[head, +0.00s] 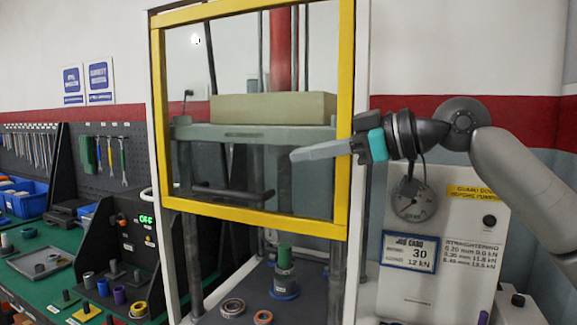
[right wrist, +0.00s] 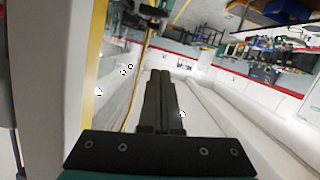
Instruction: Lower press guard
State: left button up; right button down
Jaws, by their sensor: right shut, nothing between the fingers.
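The press guard (head: 250,220) is a yellow frame around a clear pane, in front of the press in the head view. Its bottom bar hangs above the press bed, leaving a gap below. A dark handle bar (head: 232,192) shows just above the bottom bar. My right gripper (head: 294,155) is shut and empty. It points left across the guard's right upright, above the bottom bar; I cannot tell whether it touches the guard. Its closed fingers (right wrist: 160,78) also show in the right wrist view, beside a yellow edge. My left gripper is out of view.
Under the guard, a green-topped part (head: 284,258) and bearing rings (head: 232,307) stand on the press bed. A gauge panel (head: 440,250) stands at right, close below my right arm. A green bench (head: 60,285) with small parts and bins is at left.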

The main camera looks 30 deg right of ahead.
aim_at(263, 184)
jog(key=w+a+f, duration=0.1)
jog(key=w+f, duration=0.1)
jog(key=w+a+f+p, duration=0.1)
jog(key=w+a+f, duration=0.1)
jog(key=w, duration=0.1)
jog(key=w+a+f+p, duration=0.1)
jog(key=w+f, duration=0.1)
jog(key=shift+w+a, duration=0.25)
jog(key=shift+w, duration=0.1)
